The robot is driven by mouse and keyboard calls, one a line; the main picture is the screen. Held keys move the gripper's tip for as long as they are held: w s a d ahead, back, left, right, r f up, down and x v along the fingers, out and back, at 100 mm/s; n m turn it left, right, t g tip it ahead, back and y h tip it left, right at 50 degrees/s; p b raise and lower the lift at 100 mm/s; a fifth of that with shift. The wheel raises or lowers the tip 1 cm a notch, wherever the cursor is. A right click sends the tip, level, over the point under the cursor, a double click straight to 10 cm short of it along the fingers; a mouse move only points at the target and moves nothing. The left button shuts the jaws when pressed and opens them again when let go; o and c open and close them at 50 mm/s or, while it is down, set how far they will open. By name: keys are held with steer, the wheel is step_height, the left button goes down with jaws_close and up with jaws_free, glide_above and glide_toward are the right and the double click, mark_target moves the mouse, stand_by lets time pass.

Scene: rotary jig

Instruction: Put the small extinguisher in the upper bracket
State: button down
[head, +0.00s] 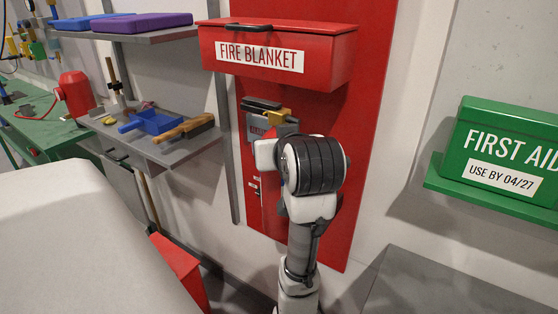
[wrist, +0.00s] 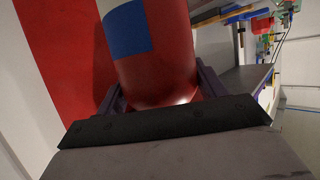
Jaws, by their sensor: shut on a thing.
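The small extinguisher (wrist: 165,65) is a red cylinder with a blue and white label. In the wrist view it stands between the two dark fingers of my gripper (wrist: 158,88), which is shut on it. In the head view a black lever and a brass-coloured valve (head: 278,115), seemingly its top, show above my wrist, just below the fire blanket box. A grey plate with a label (head: 253,128), perhaps part of the upper bracket, shows beside them on the red wall panel (head: 365,120). My arm hides the gripper and most of the extinguisher there. I cannot tell whether it touches the bracket.
The red fire blanket box (head: 275,55) juts out close above. Left are a grey shelf (head: 180,155) with tools and a green bench (head: 40,135). A green first aid box (head: 505,150) sits on a ledge at the right. A red bin (head: 180,270) stands below.

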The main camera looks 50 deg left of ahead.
steer(key=w+a+b, duration=0.1)
steer(key=w+b, duration=0.6)
steer(key=b, duration=0.3)
steer(key=shift+w+a, duration=0.4)
steer(key=w+a+p, duration=0.2)
steer(key=w+p, duration=0.1)
steer(key=w, duration=0.5)
step_height(320, 180, down, 7)
steer(key=p, duration=0.2)
steer(key=shift+w+r, duration=0.2)
steer(key=shift+w, duration=0.1)
steer(key=shift+f, duration=0.15)
steer(key=shift+c, duration=0.9)
jaws_free()
steer(key=shift+f, duration=0.15)
